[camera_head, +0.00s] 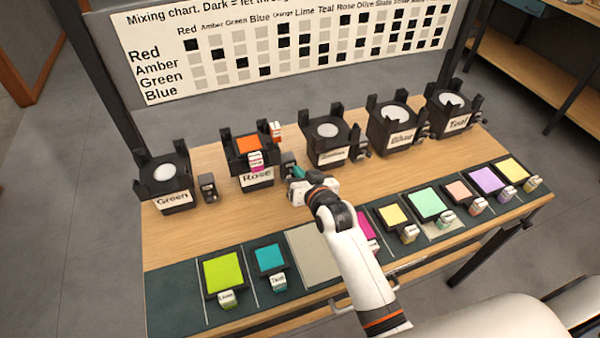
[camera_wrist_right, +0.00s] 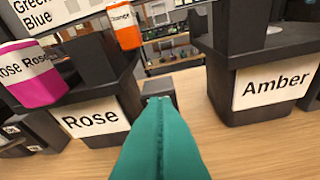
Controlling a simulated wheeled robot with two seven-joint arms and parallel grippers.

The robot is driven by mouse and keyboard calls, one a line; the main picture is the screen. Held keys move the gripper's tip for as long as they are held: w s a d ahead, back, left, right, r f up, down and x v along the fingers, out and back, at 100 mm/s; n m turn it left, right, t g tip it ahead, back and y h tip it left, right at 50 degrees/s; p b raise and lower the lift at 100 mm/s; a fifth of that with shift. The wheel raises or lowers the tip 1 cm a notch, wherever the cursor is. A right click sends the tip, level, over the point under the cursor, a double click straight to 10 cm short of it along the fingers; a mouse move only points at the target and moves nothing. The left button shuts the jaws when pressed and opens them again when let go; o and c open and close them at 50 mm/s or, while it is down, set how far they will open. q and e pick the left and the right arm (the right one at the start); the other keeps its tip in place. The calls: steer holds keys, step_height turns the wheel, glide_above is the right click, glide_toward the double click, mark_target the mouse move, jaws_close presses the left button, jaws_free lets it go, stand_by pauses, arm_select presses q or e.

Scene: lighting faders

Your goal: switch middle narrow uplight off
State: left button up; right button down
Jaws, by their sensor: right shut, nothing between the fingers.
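Several black uplights stand in a row on the wooden bench, labelled Green (camera_head: 165,173), Rose (camera_head: 236,146), Amber (camera_head: 328,130), Blue (camera_head: 396,113) and Teal (camera_head: 452,101). Each has a small dark switch box at its right side. The box by Rose (camera_head: 288,160) is partly behind my right gripper (camera_head: 297,173). In the right wrist view the shut teal fingers (camera_wrist_right: 160,135) point at a dark box (camera_wrist_right: 158,87) between Rose (camera_wrist_right: 100,105) and Amber (camera_wrist_right: 262,75); I cannot tell whether they touch it. My left gripper is not in view.
Colour filters with tags, such as lime (camera_head: 223,271), blue-teal (camera_head: 270,257) and mint (camera_head: 425,202), lie along the bench's dark front strip. An orange filter (camera_head: 248,143) sits on Rose, with tags sticking out. The mixing chart (camera_head: 220,65) stands behind the bench.

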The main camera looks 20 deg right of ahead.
steer(key=shift+f, duration=0.1)
steer(key=shift+s+f+t+b, duration=0.1)
steer(key=shift+s+t+b, duration=0.05)
steer(key=shift+t+b, duration=0.15)
steer(key=shift+s+f+t+b, duration=0.2)
steer(key=shift+f+t+b, duration=0.1)
steer(key=shift+t+b, duration=0.1)
steer(key=shift+s+f+p, duration=0.2)
steer(key=shift+s+f, duration=0.05)
steer(key=shift+f, duration=0.3)
steer(key=shift+s+f+p, duration=0.2)
steer(key=shift+f, duration=1.35)
steer(key=s, duration=0.4)
steer(key=s+r, duration=0.1)
steer(key=s, duration=0.3)
steer(key=s+d+r, duration=0.1)
steer(key=s, duration=0.3)
